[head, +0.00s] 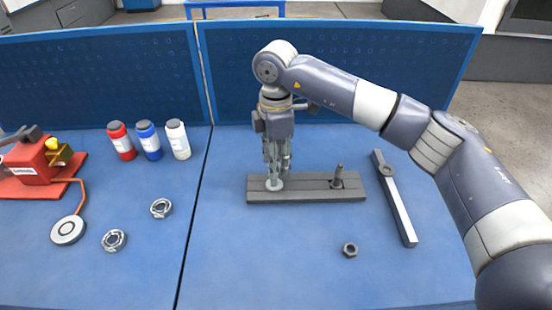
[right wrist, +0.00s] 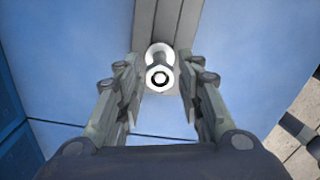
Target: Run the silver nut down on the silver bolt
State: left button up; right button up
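A silver nut (right wrist: 160,78) shows in the right wrist view as a bright hexagon with a dark ring and light centre, apparently the end of the silver bolt. A round silver base (right wrist: 159,50) shows just beyond it; it also shows in the head view (head: 274,184) at the left end of the dark grey bar (head: 310,195). My right gripper (head: 276,172) points down over this end and hides most of the bolt and nut. In the right wrist view its fingers (right wrist: 160,72) stand on both sides of the nut, with gaps. My left gripper is out of view.
A dark bolt (head: 338,178) stands at the bar's right end. A dark nut (head: 349,250) and a long wrench-like tool (head: 395,200) lie nearby. Bottles (head: 148,140), two metal rings (head: 114,240) and a red device (head: 40,165) are at left. The front middle is clear.

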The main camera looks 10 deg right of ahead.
jog(key=n+b, duration=0.1)
jog(key=n, duration=0.4)
jog(key=shift+a+f+n, duration=0.1)
jog(key=shift+n, duration=0.3)
jog(key=n+b, duration=0.1)
jog(key=n, duration=0.4)
jog(key=shift+w+a+n+b, duration=0.1)
jog(key=shift+n+b, duration=0.2)
jog(key=n+b, duration=0.1)
jog(key=n, duration=0.4)
jog(key=shift+n, duration=0.4)
jog(key=n, duration=0.6)
jog(key=shift+w+a, duration=0.1)
jog(key=shift+a, duration=0.05)
jog(key=shift+c, duration=0.3)
grip_shut()
